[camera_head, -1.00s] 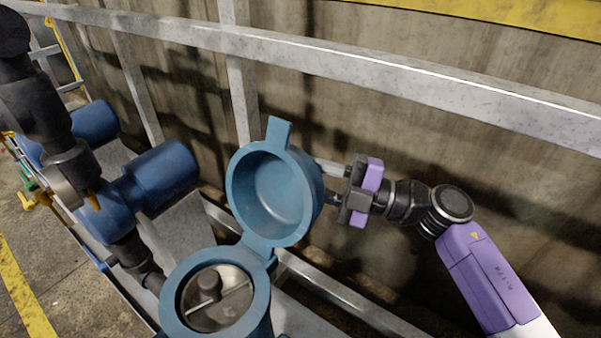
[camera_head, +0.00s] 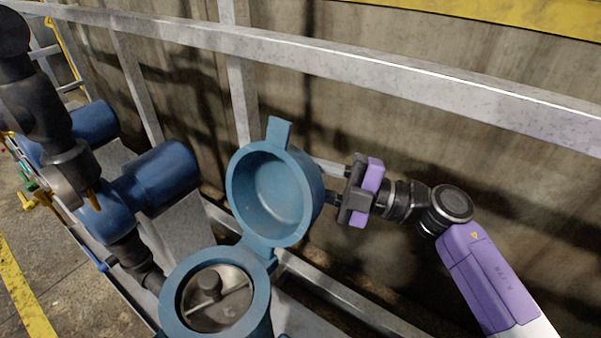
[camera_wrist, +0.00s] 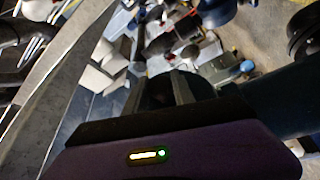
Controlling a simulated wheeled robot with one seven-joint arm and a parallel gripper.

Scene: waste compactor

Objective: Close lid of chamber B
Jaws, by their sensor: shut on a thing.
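A round blue lid (camera_head: 272,195) stands open on its hinge, tilted upright, its hollow inner side facing the camera. A tab sticks up from its top rim. Below it is the open chamber (camera_head: 172,292), a blue ring with a grey metal inside and a round knob. No letter is readable on it. My gripper (camera_head: 329,184) is at the lid's right, behind its outer side, its fingers spread around a part there. The held part is mostly hidden by the lid. In the wrist view the fingers (camera_wrist: 164,90) flank a dark, shadowed shape.
A grey metal rail (camera_head: 380,78) runs across in front of a concrete wall (camera_head: 400,150), behind the lid and my arm. Blue cylindrical machinery (camera_head: 160,178) and dark pipework (camera_head: 40,110) stand to the left. A lower frame bar (camera_head: 330,290) runs right of the chamber.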

